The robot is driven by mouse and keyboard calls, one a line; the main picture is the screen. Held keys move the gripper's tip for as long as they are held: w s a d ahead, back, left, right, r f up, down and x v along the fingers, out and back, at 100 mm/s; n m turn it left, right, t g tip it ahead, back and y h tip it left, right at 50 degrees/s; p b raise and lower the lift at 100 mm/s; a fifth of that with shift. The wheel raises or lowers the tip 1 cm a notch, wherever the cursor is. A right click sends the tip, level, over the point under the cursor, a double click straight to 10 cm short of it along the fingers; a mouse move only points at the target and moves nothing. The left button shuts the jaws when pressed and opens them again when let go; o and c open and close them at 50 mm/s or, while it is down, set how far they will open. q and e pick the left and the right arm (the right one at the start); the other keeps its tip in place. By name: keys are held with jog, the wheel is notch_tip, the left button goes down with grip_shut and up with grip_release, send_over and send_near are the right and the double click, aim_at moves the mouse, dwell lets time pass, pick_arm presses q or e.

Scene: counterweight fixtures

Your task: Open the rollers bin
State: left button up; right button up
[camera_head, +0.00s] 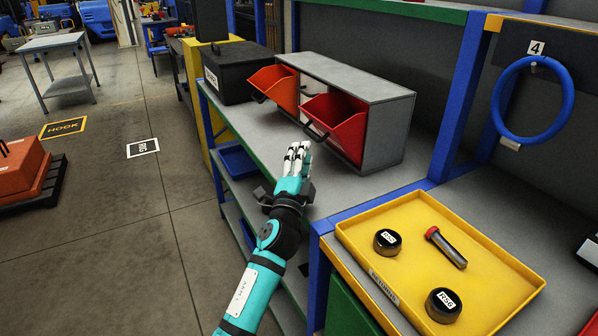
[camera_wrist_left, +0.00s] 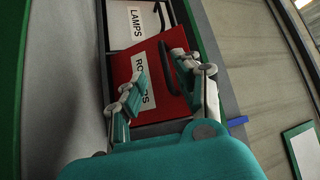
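The rollers bin (camera_head: 335,126) is red, at the near end of a grey bin cabinet (camera_head: 386,124). It is tilted out, with its top open and no contents visible. In the left wrist view its red front (camera_wrist_left: 152,72) carries a partly covered label, and its dark handle (camera_wrist_left: 172,72) stands beside the label. My left gripper (camera_head: 299,150) is in front of this bin, close to the handle. The wrist view shows its fingers (camera_wrist_left: 156,75) apart with nothing between them; I cannot tell whether one touches the handle. My right gripper is not in view.
An orange bin (camera_head: 275,86) is also tilted out at the cabinet's far end. A white bin labelled LAMPS (camera_wrist_left: 131,25) lies between them, closed. A black box (camera_head: 236,70) stands beyond. A yellow tray (camera_head: 494,274) with two black round parts and a bolt is at right.

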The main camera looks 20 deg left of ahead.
pick_arm(q)
jog(key=v, duration=0.5)
jog(key=shift+s, duration=0.2)
jog(key=shift+f, duration=0.15)
